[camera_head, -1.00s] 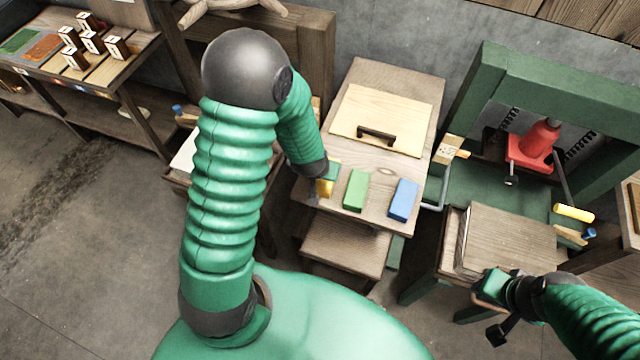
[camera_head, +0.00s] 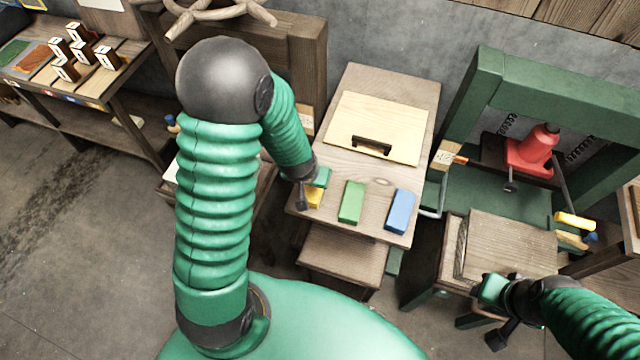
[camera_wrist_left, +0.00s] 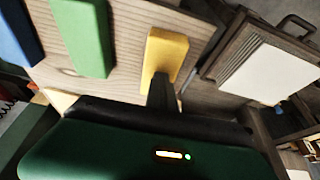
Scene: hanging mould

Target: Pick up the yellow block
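The yellow block (camera_head: 315,198) lies at the near left corner of the wooden table (camera_head: 340,222), partly covered by my left gripper in the head view. My left gripper (camera_head: 304,200) is right at the block, with a dark finger beside its left side. In the left wrist view the yellow block (camera_wrist_left: 167,52) lies beyond a dark finger (camera_wrist_left: 162,95), which overlaps its near end. I cannot tell whether they touch, and the other finger is not clearly seen. My right gripper (camera_head: 496,312) is at the lower right, away from the blocks; its opening is unclear.
A green block (camera_head: 351,202) and a blue block (camera_head: 400,211) lie to the right in a row. Behind them is a pale board (camera_head: 400,120) with a dark handle (camera_head: 371,146). A green press frame (camera_head: 560,90) with a red jack (camera_head: 535,148) stands at right.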

